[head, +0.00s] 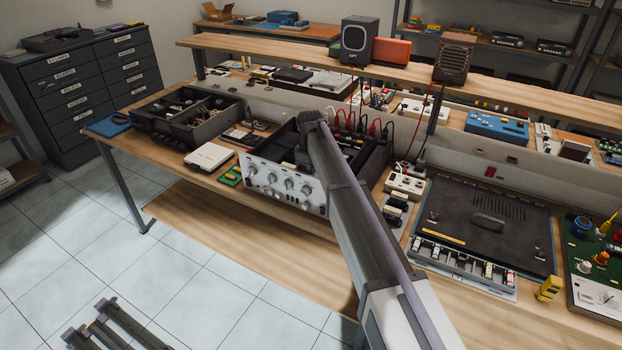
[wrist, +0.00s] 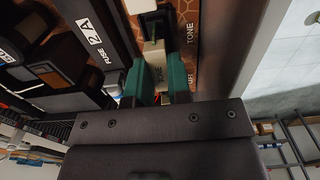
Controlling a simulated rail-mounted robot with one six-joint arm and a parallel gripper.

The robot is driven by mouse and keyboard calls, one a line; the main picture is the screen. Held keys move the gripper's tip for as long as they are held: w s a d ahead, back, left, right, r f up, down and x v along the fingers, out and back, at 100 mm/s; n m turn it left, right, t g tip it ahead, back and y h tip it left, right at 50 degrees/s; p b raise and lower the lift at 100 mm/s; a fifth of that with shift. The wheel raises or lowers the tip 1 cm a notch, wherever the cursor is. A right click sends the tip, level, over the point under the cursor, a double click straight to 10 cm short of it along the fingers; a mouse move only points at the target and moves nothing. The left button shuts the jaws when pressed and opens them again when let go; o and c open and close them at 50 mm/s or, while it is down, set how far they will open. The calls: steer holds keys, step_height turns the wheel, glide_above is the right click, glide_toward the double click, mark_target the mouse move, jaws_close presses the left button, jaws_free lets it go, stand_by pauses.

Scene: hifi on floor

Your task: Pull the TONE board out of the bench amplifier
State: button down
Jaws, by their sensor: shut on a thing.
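The bench amplifier (head: 284,186) stands on the bench with its top open and its silver knobbed front towards me. My gripper (head: 306,148) reaches down into it, and my arm hides part of the interior. In the wrist view my gripper (wrist: 157,78) has its two green-padded fingers closed on a cream tab (wrist: 154,58) with small lettering that I cannot read surely. Beside the tab is a brown patterned surface (wrist: 205,25) marked TONE. How far the TONE board sits in its slot is hidden.
In the wrist view a dark rail marked FUSE 2A (wrist: 88,38) and dark blocks (wrist: 62,62) lie close to the left of the fingers. Cables (head: 375,125) plug in behind the amplifier. A white box (head: 208,157) stands left, a black-topped unit (head: 480,228) right.

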steer(key=shift+r, duration=0.1)
step_height(320, 180, up, 8)
steer(key=p, duration=0.7)
steer(key=shift+f+p, duration=0.2)
steer(key=shift+p, duration=0.1)
steer(key=shift+f, duration=0.1)
